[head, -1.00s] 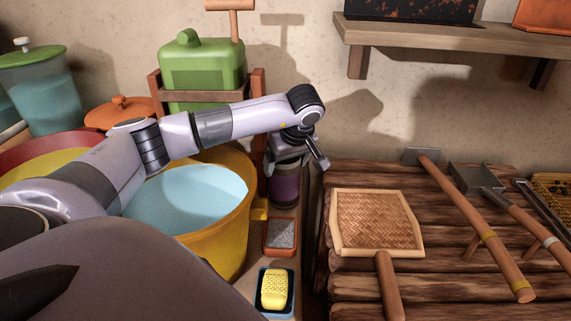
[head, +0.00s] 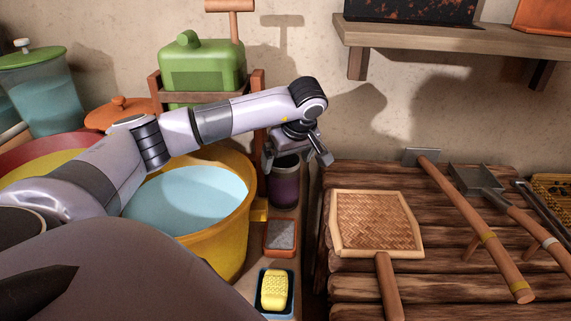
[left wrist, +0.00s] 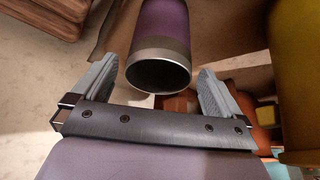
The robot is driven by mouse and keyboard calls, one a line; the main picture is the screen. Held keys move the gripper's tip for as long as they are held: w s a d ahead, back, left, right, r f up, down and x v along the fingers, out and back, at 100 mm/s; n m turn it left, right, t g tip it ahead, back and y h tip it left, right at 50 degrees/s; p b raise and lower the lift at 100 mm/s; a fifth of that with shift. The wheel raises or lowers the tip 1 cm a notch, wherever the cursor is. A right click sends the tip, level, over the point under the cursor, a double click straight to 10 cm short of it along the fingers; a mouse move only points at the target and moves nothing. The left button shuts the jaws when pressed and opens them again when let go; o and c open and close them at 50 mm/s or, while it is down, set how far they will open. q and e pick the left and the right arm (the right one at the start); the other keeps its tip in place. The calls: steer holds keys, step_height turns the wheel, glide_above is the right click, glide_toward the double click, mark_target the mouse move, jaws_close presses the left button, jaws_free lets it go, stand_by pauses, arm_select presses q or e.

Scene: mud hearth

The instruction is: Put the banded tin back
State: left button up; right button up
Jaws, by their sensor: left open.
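The banded tin (head: 284,187) is a dark purple cylinder with grey bands. It stands upright on the narrow strip between the yellow basin and the log-topped table. In the left wrist view the tin (left wrist: 162,45) shows its grey rim and dark open mouth, just beyond the fingers and roughly centred between them. My left gripper (head: 298,160) is open and empty, just above the tin, with a finger to either side. The gripper hides part of the tin's top in the head view. My right gripper is not in view.
The yellow basin (head: 236,228) of water is close left of the tin. A small tray of grey grit (head: 280,236) and a yellow sponge (head: 274,287) lie in front. The log-topped table (head: 450,275) holds a woven fan (head: 375,222) and long-handled tools. A shelf (head: 450,38) hangs above.

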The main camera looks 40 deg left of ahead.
arm_select(q)
steer(key=v, duration=0.9)
steer(key=shift+r, duration=0.15)
